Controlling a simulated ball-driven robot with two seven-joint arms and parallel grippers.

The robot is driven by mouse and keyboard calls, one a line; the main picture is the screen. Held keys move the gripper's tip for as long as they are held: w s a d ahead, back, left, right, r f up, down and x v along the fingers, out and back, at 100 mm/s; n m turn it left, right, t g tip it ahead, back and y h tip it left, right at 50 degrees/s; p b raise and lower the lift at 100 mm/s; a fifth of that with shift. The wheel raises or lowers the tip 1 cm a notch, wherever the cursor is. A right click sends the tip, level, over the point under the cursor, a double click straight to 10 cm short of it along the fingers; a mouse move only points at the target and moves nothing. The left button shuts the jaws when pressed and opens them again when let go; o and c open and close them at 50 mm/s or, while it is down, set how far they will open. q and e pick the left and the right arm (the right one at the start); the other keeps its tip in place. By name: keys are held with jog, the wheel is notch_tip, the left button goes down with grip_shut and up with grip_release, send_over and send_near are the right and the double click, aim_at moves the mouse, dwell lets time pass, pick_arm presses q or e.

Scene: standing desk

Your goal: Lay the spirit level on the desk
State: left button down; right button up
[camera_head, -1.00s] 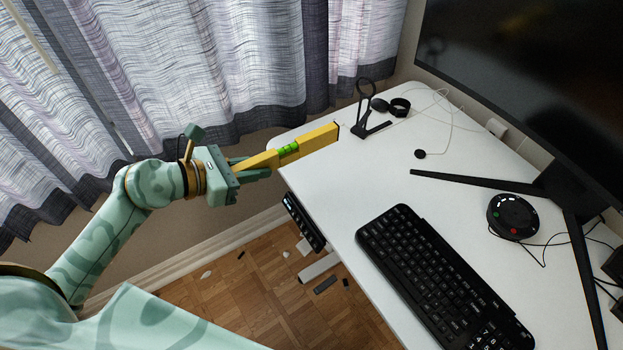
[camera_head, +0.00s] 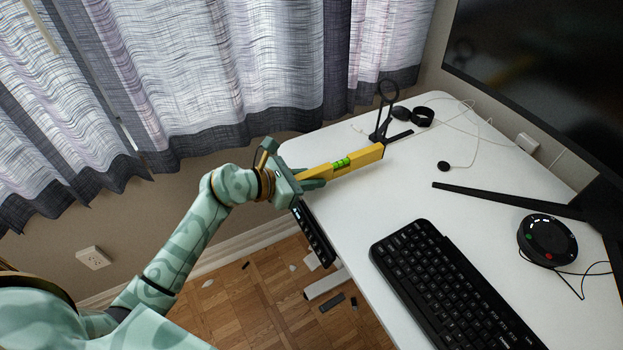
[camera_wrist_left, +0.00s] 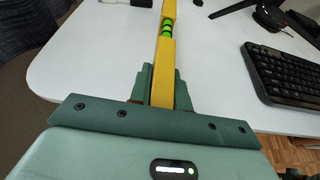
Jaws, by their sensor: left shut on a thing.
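The spirit level is a yellow bar (camera_head: 367,158) with a green vial (camera_head: 341,163) in the middle. My left gripper (camera_head: 318,178) is shut on its near end, and the level points away to the right over the desk's left part. In the left wrist view the level (camera_wrist_left: 164,75) runs straight out from between the fingers (camera_wrist_left: 160,85). I cannot tell whether its underside touches the desk. The white desk (camera_head: 400,185) lies beneath it. My right gripper is not in view.
A black stand (camera_head: 380,136) is close beyond the level's far end, beside a black strap (camera_head: 423,114). A keyboard (camera_head: 450,290), a round speakerphone (camera_head: 547,240) and the monitor foot (camera_head: 505,201) lie further right. Bare desk lies between the level and the keyboard.

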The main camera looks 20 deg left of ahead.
pick_arm(q)
jog(key=shift+r, duration=0.1)
jog(key=shift+f, duration=0.55)
jog(key=c, duration=1.3)
grip_release()
jog(key=shift+r, duration=0.35)
jog(key=p+v, duration=0.3)
jog(key=v, duration=0.9)
jog(key=shift+r, duration=0.2)
jog(key=shift+s, duration=0.1)
